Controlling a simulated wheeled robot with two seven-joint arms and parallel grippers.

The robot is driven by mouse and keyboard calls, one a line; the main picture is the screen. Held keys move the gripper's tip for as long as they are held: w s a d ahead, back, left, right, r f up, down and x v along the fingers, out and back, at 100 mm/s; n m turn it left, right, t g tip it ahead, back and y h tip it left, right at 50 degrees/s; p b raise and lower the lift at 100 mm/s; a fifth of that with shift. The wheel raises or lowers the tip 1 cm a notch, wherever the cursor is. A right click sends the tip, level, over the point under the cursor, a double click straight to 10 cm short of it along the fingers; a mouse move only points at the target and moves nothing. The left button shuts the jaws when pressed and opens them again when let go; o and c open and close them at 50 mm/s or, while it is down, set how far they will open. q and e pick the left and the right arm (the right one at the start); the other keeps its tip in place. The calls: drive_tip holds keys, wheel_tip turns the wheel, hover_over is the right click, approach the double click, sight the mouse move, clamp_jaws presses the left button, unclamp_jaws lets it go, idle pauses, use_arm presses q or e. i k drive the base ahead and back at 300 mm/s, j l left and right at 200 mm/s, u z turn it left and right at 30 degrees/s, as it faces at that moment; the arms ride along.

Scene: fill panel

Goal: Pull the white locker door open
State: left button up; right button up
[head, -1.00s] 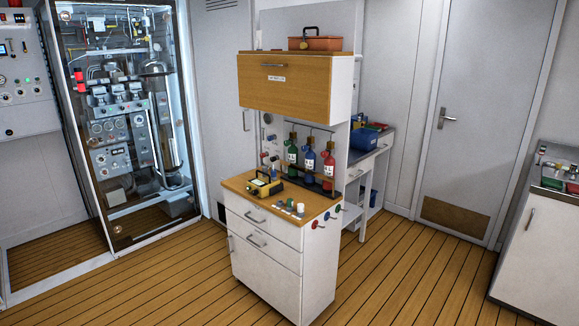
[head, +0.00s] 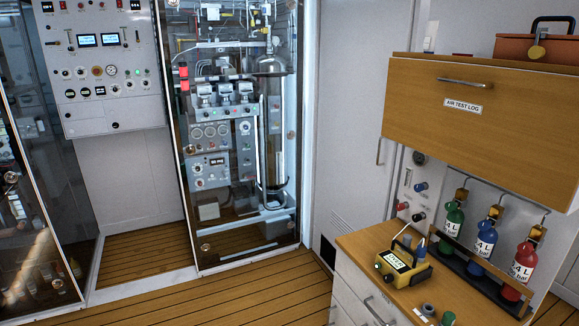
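A tall white locker door (head: 350,110) stands in the head view between the glass-fronted cabinet and the wooden-fronted unit. Its slim vertical handle (head: 379,150) is near its right edge, close beside the wooden unit. The door looks shut. A slatted vent (head: 345,238) is low on its left part. The wooden top of the unit hides the lower right of the door. Neither of my grippers is in view.
A wooden flap front (head: 480,125) labelled "AIR TEST LOG" juts out at right. Below it, a counter holds a yellow meter (head: 402,263) and green, blue and red bottles. A glass-fronted cabinet (head: 240,120) stands left. Plank floor (head: 270,290) is free in front.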

sight(355, 164)
drive_tip(key=i+j+u, duration=0.1)
drive_tip(key=i, duration=1.35)
